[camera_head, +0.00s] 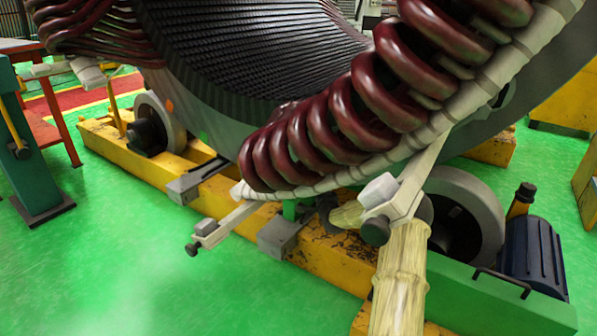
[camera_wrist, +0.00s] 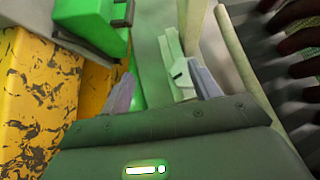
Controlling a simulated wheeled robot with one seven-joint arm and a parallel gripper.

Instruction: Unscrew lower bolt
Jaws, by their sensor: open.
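In the head view, a pale bar under the dark red coils ends at its lower left in a grey block (camera_head: 205,228) with a small dark bolt head (camera_head: 192,249). A second pale bar at the right carries a light block (camera_head: 380,190) with a larger dark bolt head (camera_head: 376,231). I cannot tell which is the lower bolt. In the wrist view, my gripper (camera_wrist: 160,88) is open, its two grey fingers apart. A pale piece (camera_wrist: 183,78) shows beyond and between the fingers, nearer the right one. No bolt is clear there. I cannot make out the gripper in the head view.
The stator (camera_head: 250,50) with its dark red coils (camera_head: 330,125) fills the top. A yellow base (camera_head: 330,270) with rollers (camera_head: 465,215) runs beneath it.

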